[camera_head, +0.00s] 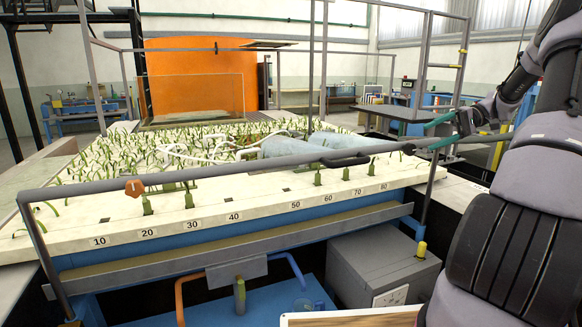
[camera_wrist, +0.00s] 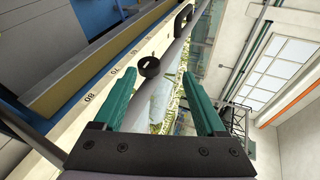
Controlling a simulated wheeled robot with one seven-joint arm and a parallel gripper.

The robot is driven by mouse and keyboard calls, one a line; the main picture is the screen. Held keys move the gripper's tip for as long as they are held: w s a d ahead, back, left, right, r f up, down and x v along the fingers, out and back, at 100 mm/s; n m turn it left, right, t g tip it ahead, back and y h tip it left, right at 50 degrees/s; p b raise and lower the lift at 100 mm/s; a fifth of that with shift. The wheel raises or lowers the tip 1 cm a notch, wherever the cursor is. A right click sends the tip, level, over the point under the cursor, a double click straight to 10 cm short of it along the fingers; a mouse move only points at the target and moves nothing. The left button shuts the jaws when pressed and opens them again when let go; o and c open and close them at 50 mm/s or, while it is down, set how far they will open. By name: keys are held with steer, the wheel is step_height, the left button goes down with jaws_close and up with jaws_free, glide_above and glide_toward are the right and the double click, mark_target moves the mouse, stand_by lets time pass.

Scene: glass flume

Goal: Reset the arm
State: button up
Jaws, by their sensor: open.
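My gripper (camera_head: 432,134) is at the right in the head view, near the right end of the grey front rail (camera_head: 240,166). Its two teal fingers are apart, and I see nothing held. In the wrist view my gripper (camera_wrist: 163,78) points along the same rail (camera_wrist: 176,50), which shows in the gap between the fingers. I cannot tell whether the fingers touch the rail. My arm is raised along the right side of the head view, with its elbow bent.
The flume table (camera_head: 120,246) has numbered labels and green plant stems. A grey box (camera_head: 380,262) stands below. A railed ladder frame (camera_head: 424,60) stands behind my gripper.

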steer(key=s+a+r+m+h, duration=0.1)
steer(key=s+a+r+h, duration=0.35)
steer(key=a, duration=0.35)
steer(key=s+a+r+m+h, duration=0.1)
steer(key=s+a+r+h, duration=0.3)
steer(key=a, duration=0.4)
steer(key=s+a+r+m+t+h, duration=0.1)
steer(key=s+a+t, duration=0.2)
steer(key=s, duration=0.5)
steer(key=s+a+r+m+t+h, duration=0.1)
steer(key=s+a+t, duration=0.2)
steer(key=s, duration=0.6)
steer(key=shift+s+r+m+t+h, duration=0.2)
steer(key=shift+s+m+t+h, duration=0.15)
steer(key=shift+t, duration=0.45)
